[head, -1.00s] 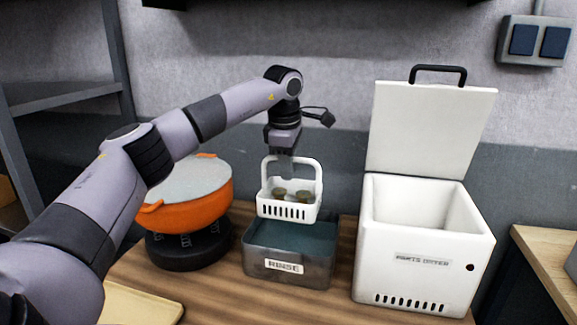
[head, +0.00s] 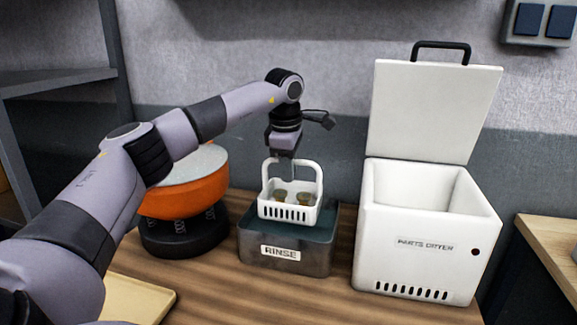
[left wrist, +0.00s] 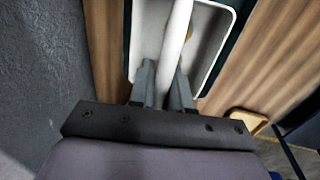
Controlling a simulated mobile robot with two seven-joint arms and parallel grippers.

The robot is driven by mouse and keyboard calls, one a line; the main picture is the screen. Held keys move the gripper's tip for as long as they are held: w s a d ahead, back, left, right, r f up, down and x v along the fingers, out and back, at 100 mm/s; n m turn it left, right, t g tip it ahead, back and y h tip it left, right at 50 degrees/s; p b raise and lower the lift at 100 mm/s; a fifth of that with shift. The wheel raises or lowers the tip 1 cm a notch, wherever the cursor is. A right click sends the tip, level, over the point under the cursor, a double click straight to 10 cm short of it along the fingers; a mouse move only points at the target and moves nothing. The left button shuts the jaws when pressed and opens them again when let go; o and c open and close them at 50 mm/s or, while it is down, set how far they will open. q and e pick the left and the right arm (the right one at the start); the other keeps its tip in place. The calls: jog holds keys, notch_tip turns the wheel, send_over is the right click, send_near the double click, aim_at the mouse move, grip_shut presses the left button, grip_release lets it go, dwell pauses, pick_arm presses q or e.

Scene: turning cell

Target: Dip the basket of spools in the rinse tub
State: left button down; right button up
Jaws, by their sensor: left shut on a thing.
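The white basket (head: 290,211) has slotted sides, an arched handle and a couple of brownish spools (head: 306,200) inside. My left gripper (head: 284,160) points down and is shut on the handle. In the left wrist view the fingers (left wrist: 164,84) close around the white handle (left wrist: 175,32), with part of the basket's rim (left wrist: 232,42) below. The basket hangs level over the grey rinse tub (head: 284,254), its bottom near the tub's opening. I cannot tell whether it has entered the tub. My right gripper is not in view.
A white parts dryer (head: 416,258) with its lid (head: 432,110) raised stands right of the tub. An orange pot (head: 186,196) on a dark round base stands close on the left. A tan tray (head: 135,300) lies at the front left. Bare wooden bench shows in front of the tub.

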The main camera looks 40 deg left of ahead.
pick_arm(q)
jog(key=shift+f+b, duration=2.05)
jog(key=shift+f, duration=3.05)
notch_tip(320, 180, up, 8)
jog(key=p, duration=0.8)
jog(key=shift+r, duration=2.25)
jog(key=shift+r, duration=0.1)
jog(key=shift+r, duration=1.4)
